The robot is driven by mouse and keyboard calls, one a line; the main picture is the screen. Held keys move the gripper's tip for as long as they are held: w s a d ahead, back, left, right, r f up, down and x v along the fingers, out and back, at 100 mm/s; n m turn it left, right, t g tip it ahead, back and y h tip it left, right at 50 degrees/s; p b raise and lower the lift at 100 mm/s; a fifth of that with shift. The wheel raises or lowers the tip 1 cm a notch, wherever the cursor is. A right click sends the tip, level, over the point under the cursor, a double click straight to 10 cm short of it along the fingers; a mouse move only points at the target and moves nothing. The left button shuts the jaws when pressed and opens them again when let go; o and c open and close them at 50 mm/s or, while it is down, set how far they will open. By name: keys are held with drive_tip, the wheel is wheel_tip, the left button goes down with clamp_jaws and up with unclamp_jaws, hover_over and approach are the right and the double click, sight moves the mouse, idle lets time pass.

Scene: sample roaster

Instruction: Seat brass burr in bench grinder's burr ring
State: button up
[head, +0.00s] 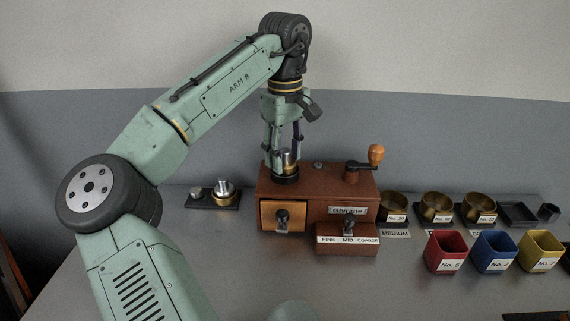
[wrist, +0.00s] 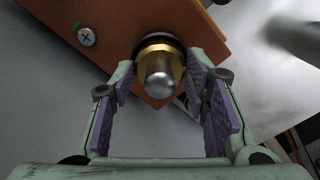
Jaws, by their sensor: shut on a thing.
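The brass burr (head: 287,161) has a rounded steel knob on top. It stands upright at the black burr ring (head: 285,179) on the top left of the brown bench grinder (head: 320,185). My gripper (head: 285,153) points down from above and is shut on the burr. In the wrist view the burr (wrist: 160,72) lies between my purple-padded fingertips, with the dark ring (wrist: 160,40) just behind it. The fingers hide part of the burr, and I cannot tell how deep it sits in the ring.
A second brass-and-steel piece (head: 223,190) sits on a black tray at left. The grinder's crank with a wooden knob (head: 376,154) rises to the right of my gripper. Brass bowls (head: 436,207) and red (head: 445,252), blue and yellow cups stand at right. The bench front is clear.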

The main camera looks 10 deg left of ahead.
sight(285, 150)
drive_tip(key=shift+f, duration=0.15)
drive_tip(key=shift+f, duration=0.2)
drive_tip(key=o, duration=1.4)
wheel_tip(285, 150, up, 12)
drive_tip(key=shift+r+p, duration=0.2)
drive_tip(key=shift+p, duration=0.5)
